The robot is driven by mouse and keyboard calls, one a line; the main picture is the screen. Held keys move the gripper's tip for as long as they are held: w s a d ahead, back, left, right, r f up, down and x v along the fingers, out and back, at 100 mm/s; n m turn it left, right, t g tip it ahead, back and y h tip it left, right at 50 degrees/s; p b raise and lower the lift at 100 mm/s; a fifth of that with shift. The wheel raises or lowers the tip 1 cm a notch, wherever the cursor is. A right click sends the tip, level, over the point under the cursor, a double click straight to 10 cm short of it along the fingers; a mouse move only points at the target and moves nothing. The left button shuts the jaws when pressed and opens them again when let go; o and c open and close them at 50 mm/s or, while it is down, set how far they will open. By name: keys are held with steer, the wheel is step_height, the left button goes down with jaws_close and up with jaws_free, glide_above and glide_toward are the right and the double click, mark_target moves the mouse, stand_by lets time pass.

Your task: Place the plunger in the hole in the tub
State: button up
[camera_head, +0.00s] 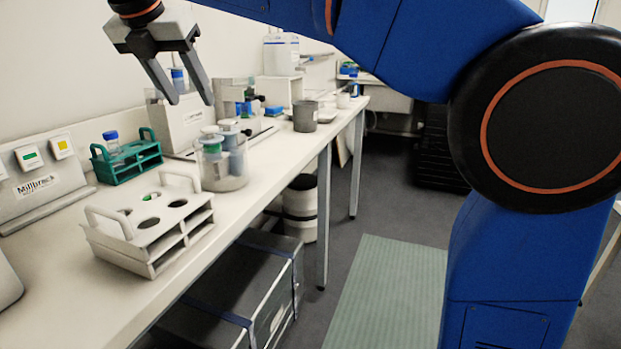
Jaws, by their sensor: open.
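My gripper (191,102) hangs at the upper left with its two fingers apart, pointing down, and nothing shows between them. It appears above the bench and in front of a grey-white box-like device (184,128). A clear round tub (224,183) stands on the bench below and right of the gripper. Several capped vials, with green, blue and white tops, stand in it. I cannot single out the plunger with certainty, and a hole in the tub cannot be made out. A white rack (122,247) with round holes and two handles stands nearer, with a green-topped item in one hole.
A teal rack (127,168) holds a blue-capped tube (111,140). A grey cup (305,117) stands near the bench's right edge. A labelled panel (42,165) leans at the left wall.

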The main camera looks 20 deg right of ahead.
steer(key=s+d+f+m+g+y, duration=0.1)
steer(key=s+d+f+m, duration=0.3)
steer(key=d+f+m, duration=0.5)
steer(key=s+d+f+m, duration=0.3)
steer(key=d+f+m, duration=0.15)
steer(key=d, duration=0.85)
steer(key=s+d+f+m+y, duration=0.1)
steer(key=s+d+f+m, duration=0.4)
steer(key=s+f+m, duration=0.3)
steer(key=s+d+f+m+y, duration=0.1)
steer(key=s+d+f+m, duration=0.4)
steer(key=s+f+m, duration=0.4)
step_height(320, 180, down, 7)
steer(key=shift+s+d, duration=0.2)
steer(key=shift+d, duration=0.15)
